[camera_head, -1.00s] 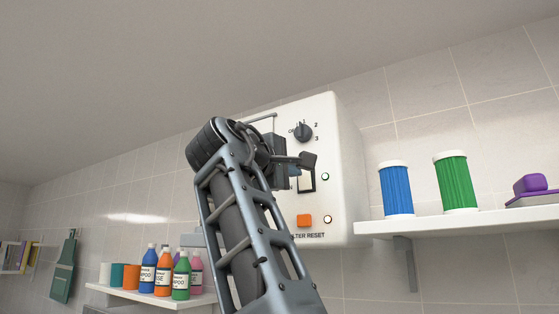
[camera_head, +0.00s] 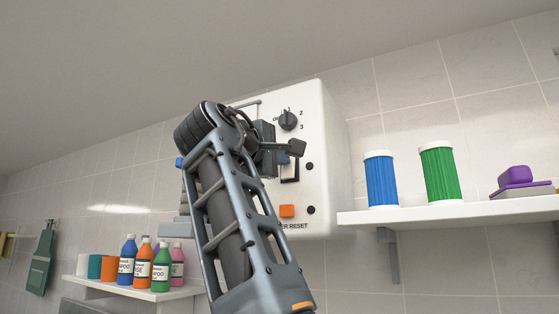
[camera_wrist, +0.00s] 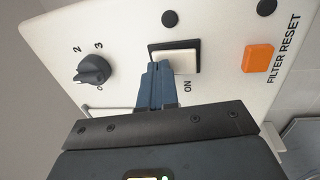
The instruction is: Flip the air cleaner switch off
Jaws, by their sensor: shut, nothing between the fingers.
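The air cleaner (camera_head: 322,140) is a white box on the tiled wall. Its switch (camera_wrist: 178,60) is a white rocker in a black frame, with "ON" printed beside it; my gripper partly hides it in the head view (camera_head: 289,170). My gripper (camera_wrist: 155,68) is shut and empty, its blue-grey fingertips at the left end of the rocker. I cannot tell whether they touch it. Two small round indicators on the panel (camera_wrist: 169,18) look dark.
The panel also bears a black dial (camera_wrist: 93,70) and an orange filter reset button (camera_wrist: 257,58). A shelf (camera_head: 440,215) with blue and green cylinders stands close on the right. A lower-left shelf (camera_head: 135,291) holds several bottles.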

